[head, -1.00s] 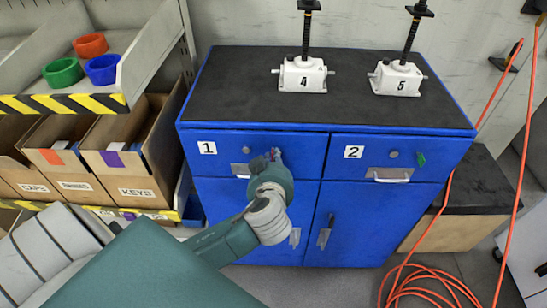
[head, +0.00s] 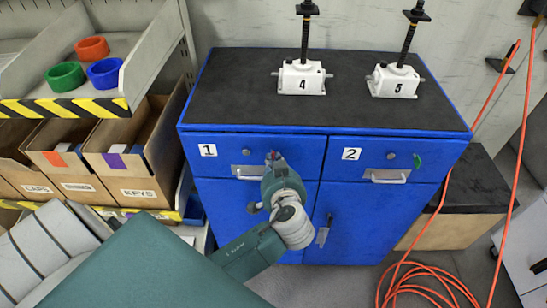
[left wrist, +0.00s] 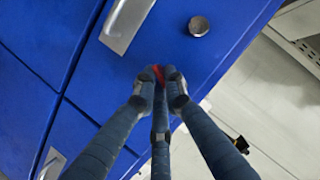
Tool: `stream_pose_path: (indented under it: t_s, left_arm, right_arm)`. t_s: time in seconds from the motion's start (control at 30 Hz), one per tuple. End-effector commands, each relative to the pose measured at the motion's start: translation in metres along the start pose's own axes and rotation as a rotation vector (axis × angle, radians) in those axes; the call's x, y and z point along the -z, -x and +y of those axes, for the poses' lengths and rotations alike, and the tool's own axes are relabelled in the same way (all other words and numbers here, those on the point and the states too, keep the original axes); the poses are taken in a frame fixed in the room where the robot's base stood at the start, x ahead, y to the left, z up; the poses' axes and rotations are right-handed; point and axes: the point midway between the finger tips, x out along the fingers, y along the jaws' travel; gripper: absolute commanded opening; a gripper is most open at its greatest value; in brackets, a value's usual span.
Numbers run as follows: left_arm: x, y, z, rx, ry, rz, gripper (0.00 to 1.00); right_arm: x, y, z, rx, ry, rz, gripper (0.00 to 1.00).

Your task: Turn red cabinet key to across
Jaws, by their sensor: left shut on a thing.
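The red key (left wrist: 158,73) sits at the right side of drawer 1 (head: 222,144) on the blue cabinet. My left gripper (left wrist: 162,80) is shut on the red key in the left wrist view, and its fingers cover most of it. A little red of the key (head: 268,157) also shows in the head view at the fingertips of my left gripper (head: 273,158). I cannot tell the key's angle. My right gripper is not in view.
A bar handle (left wrist: 128,18) and a round lock (left wrist: 199,26) are near the key. Drawer 2 has a green key (head: 417,160). Screw jacks 4 (head: 302,77) and 5 (head: 394,81) stand on the cabinet top. An orange hose (head: 430,285) lies at the right.

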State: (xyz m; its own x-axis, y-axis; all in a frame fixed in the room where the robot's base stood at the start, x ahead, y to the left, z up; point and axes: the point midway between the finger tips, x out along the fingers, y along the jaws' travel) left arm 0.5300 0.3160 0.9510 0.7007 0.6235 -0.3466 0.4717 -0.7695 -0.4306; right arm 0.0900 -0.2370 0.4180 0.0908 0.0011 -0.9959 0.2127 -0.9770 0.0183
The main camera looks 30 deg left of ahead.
Motion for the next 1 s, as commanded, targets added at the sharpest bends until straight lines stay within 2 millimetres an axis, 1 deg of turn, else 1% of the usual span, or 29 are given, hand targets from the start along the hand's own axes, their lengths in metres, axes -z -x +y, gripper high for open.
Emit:
stream_pose_path:
  t_s: [0.1, 0.37, 0.7, 1.0]
  left_arm:
    - [0.0, 0.0, 0.002, 0.042, -0.102, -0.002, 0.0]
    - [-0.002, -0.001, 0.004, 0.137, -0.331, 0.0, 0.0]
    - [-0.005, -0.002, 0.007, 0.26, -0.631, 0.001, 0.0]
    - [-0.007, -0.003, 0.007, 0.356, -0.86, 0.002, 0.0]
  right_arm:
    - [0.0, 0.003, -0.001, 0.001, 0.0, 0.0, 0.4]
    - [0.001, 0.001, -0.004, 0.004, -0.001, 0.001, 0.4]
    - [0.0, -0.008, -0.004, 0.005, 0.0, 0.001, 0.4]
    - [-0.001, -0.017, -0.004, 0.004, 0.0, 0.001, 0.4]
